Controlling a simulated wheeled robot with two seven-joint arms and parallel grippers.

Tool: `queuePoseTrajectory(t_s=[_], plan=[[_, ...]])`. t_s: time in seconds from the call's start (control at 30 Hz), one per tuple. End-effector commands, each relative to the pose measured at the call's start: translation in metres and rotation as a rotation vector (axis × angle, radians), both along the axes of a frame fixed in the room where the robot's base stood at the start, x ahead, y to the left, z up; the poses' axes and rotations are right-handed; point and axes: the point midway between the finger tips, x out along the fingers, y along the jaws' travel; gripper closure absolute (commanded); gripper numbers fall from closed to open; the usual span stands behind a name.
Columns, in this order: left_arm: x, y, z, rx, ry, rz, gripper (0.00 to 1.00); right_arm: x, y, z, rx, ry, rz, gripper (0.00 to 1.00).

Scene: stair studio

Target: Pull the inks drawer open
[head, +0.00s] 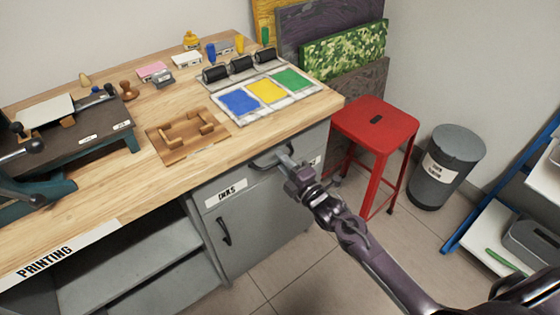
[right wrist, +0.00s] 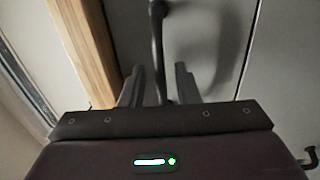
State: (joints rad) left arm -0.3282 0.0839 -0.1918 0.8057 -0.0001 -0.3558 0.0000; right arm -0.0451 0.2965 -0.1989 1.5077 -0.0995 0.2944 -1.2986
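The inks drawer (head: 240,182) is the grey front under the wooden worktop, with a white "INKS" label (head: 226,193). It looks closed, its front in line with the cabinet. Its dark bar handle (head: 262,164) also shows in the right wrist view (right wrist: 157,40). My right gripper (head: 284,161) is at the right part of the handle. In the right wrist view its two fingers (right wrist: 159,86) stand apart on either side of the bar, with a visible gap on each side. My left gripper is not in view.
Below the drawer is a cabinet door with its own handle (head: 223,232). A red stool (head: 375,125) stands right of the bench, with a grey bin (head: 446,165) beyond it. An ink tray (head: 236,122) and a wooden frame (head: 180,153) lie on the worktop. Floor before the cabinet is clear.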

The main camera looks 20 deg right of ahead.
Motion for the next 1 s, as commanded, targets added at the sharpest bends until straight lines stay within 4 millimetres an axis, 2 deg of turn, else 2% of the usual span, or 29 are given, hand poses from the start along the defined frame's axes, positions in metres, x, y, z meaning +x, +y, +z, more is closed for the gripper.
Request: queuePoseTrajectory(t_s=[0.1, 0.37, 0.6, 1.0], plan=[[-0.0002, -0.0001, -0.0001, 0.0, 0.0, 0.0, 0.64, 0.0075, 0.0028, 0.0008, 0.001, 0.0, 0.0, 0.71], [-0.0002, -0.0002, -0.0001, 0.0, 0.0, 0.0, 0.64, 0.0088, 0.0034, 0.0001, 0.0, 0.002, 0.0, 0.71], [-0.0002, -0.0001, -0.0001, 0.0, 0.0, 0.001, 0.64, 0.0087, 0.0034, 0.0001, 0.0, 0.002, 0.0, 1.0], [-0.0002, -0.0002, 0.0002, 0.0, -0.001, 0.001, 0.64, 0.008, 0.003, -0.0002, 0.0, 0.003, 0.0, 1.0]])
